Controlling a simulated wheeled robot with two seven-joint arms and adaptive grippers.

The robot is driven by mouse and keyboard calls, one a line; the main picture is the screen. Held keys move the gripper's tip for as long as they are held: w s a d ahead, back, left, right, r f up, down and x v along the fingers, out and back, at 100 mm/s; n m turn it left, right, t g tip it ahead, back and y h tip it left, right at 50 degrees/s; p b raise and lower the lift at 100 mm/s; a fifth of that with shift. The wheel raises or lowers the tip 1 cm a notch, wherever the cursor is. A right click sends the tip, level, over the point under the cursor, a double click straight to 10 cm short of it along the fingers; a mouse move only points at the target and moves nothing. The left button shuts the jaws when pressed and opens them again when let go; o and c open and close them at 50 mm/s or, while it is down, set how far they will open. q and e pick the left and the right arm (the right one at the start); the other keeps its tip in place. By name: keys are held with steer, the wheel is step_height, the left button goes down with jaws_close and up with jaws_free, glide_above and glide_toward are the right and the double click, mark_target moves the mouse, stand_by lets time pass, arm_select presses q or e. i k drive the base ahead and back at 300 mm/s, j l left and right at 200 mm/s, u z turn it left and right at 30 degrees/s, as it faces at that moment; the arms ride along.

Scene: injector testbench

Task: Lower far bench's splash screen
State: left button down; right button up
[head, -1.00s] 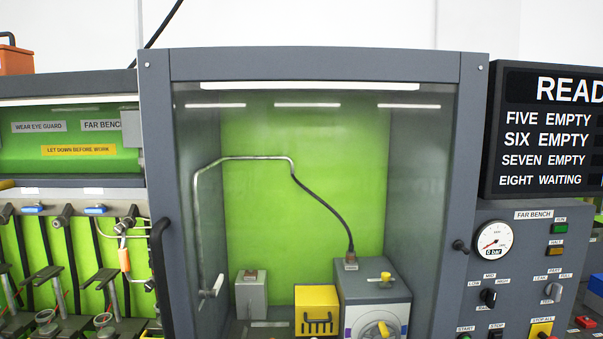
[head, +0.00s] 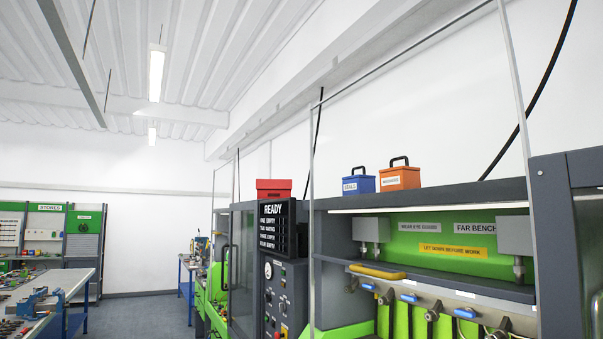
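The far bench's bay, with its FAR BENCH label (head: 475,228) and a yellow LET DOWN BEFORE WORK label (head: 452,250) on a green back panel, is at the right of the head view. Thin pale uprights and a sloping top bar (head: 400,50) stand in front of it and rise above its roof; I cannot tell whether a clear sheet fills them. A yellow bar (head: 376,271) lies along the dark front edge under the labels; I cannot tell whether it is the splash screen's handle. Neither of my grippers is in view.
Valves with blue handles (head: 409,298) line the bench below the edge. A blue box (head: 359,185) and an orange box (head: 400,178) sit on its roof. A READY board (head: 277,225) and control panel stand further left. Open grey floor (head: 140,315) shows at the lower left.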

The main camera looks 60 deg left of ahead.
mark_target(420, 173)
steer(key=u, duration=1.45)
steer(key=i+u, duration=0.1)
steer(key=u, duration=1.35)
steer(key=l+u, duration=0.1)
steer(key=u, duration=1.35)
steer(key=l+u, duration=0.15)
steer(key=u, duration=0.6)
steer(key=l+u, duration=0.1)
steer(key=u, duration=0.6)
steer(key=l+u, duration=0.1)
steer(key=u, duration=0.9)
steer(key=k+l+u, duration=0.1)
steer(key=u, duration=0.4)
steer(key=k+l+u, duration=0.1)
steer(key=z, duration=0.45)
steer(key=k+z, duration=0.1)
steer(key=z, duration=0.85)
steer(key=l+z, duration=0.1)
steer(key=z, duration=0.35)
steer(key=k+z, duration=0.1)
steer(key=z, duration=0.4)
steer(key=l+z, duration=0.15)
steer(key=z, duration=0.75)
steer(key=l, duration=0.05)
